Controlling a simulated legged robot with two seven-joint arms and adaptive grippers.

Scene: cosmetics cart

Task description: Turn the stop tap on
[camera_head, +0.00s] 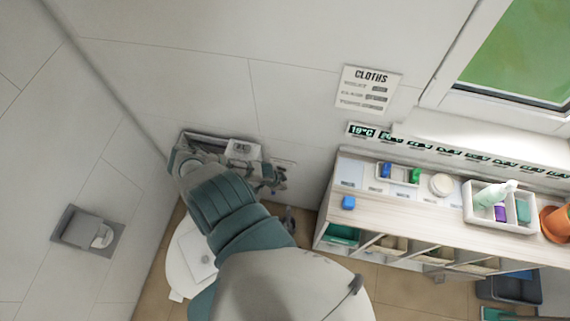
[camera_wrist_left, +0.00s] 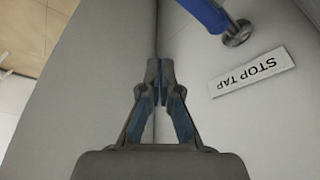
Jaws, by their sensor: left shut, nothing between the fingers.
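The stop tap's blue lever (camera_wrist_left: 203,12) comes in at the top of the left wrist view, with a round metal piece (camera_wrist_left: 238,34) at its end. A white "STOP TAP" label (camera_wrist_left: 252,70) is on the pale wall below it, upside down in this view. My left gripper (camera_wrist_left: 159,68) is shut and empty, to the left of the lever and apart from it in the picture. The rest of the tap is out of frame. In the head view my left forearm covers much of the corner, and the tap cannot be made out there.
A wooden counter (camera_head: 420,210) with trays and small bottles stands to the right. A white round-topped fixture (camera_head: 185,265) is below my arm. A grey wall plate (camera_head: 75,230) is at left. A grey box (camera_head: 205,139) is on the wall behind my arm.

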